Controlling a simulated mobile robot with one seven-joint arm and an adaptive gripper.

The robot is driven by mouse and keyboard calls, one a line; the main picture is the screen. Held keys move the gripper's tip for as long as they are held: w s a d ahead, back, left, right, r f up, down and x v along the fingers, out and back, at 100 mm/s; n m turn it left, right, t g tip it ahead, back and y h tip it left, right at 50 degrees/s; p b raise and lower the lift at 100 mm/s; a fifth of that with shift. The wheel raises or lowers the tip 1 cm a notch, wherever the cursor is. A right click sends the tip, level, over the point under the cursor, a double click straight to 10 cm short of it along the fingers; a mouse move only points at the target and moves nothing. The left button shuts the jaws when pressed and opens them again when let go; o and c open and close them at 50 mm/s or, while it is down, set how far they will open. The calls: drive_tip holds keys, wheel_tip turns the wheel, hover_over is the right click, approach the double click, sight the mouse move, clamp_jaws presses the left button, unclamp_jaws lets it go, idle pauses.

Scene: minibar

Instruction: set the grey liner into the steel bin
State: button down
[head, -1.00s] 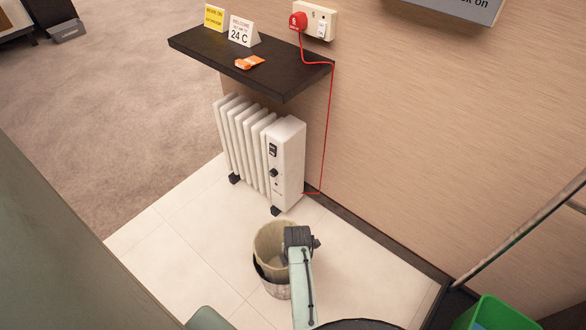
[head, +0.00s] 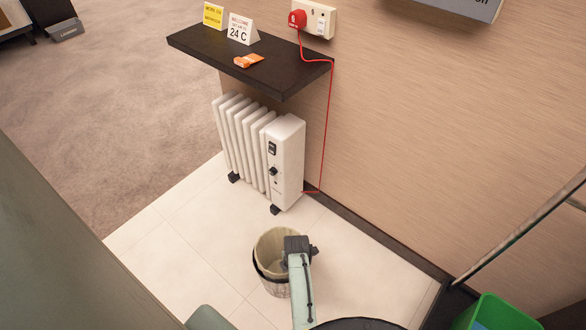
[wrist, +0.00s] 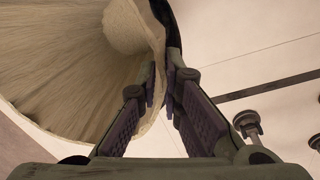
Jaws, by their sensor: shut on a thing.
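The grey liner (head: 277,243) is a beige-grey open tub, seen from above in the head view. It sits mostly down inside the steel bin (head: 271,288), with its rim showing above the bin's dark edge. The bin stands on the pale tiles. My gripper (head: 298,245) is at the right side of the liner. In the wrist view my gripper (wrist: 166,88) is shut on the liner's rim (wrist: 150,65), with a finger on each side of the wall. The dark bin edge (wrist: 172,35) shows close beside the rim. How deep the liner rests is hidden.
A white oil heater (head: 284,165) stands behind the bin. Above it a dark shelf (head: 200,45) holds small signs and an orange packet (head: 249,60). A red cord (head: 323,130) hangs along the wall. A green box (head: 497,315) is at lower right. Tiles left of the bin are clear.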

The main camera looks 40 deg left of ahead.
drive_tip(key=c, duration=1.8)
unclamp_jaws()
drive_tip(key=shift+o, duration=0.2)
